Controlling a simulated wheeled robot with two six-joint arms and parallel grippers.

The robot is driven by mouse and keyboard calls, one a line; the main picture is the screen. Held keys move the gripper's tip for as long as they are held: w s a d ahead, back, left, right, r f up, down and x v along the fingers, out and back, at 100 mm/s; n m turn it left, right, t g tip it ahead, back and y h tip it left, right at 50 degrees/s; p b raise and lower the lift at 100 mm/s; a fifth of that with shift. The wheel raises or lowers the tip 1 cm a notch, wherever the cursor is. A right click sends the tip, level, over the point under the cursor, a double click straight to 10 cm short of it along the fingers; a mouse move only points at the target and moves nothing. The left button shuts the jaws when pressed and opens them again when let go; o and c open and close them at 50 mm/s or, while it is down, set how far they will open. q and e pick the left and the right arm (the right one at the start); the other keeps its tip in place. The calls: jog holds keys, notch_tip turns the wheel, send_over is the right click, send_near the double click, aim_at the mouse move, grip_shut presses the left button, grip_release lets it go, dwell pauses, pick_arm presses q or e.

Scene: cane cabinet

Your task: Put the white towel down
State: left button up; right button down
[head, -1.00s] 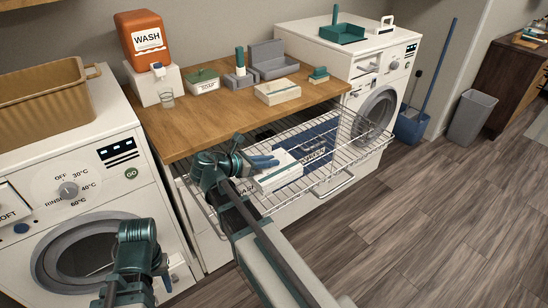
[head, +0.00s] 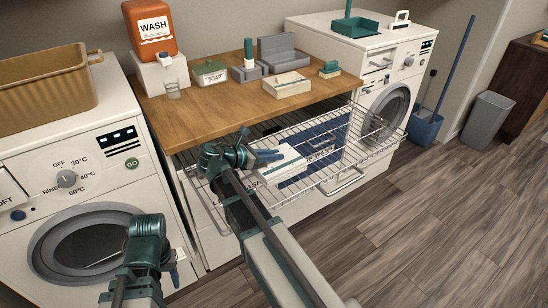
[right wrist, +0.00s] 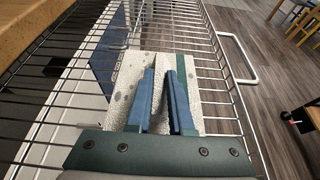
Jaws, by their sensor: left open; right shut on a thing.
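The white towel (head: 282,166), folded with a green stripe, is at the left part of the pulled-out wire rack (head: 355,169). In the right wrist view the towel (right wrist: 128,72) is pale and speckled, with the rack's wires around it. My right gripper (head: 268,155) is shut on the towel; its blue fingers (right wrist: 166,100) pinch it. I cannot tell whether the towel touches the wires or is just above them. My left gripper (head: 172,268) is open and empty in front of the left washing machine, its fingers partly hidden.
The wooden counter (head: 225,112) above holds boxes and a glass. A washing machine (head: 100,165) stands left, another white machine (head: 340,35) right.

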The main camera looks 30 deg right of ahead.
jog(key=shift+f, duration=0.2)
jog(key=c, duration=0.8)
grip_release()
jog(key=shift+r, duration=0.15)
jog(key=shift+a+r, duration=0.15)
jog(key=shift+r, duration=0.1)
jog(key=p+v, duration=0.4)
jog(key=v, duration=0.7)
jog(key=shift+s+a, duration=0.1)
jog(key=shift+a, duration=0.2)
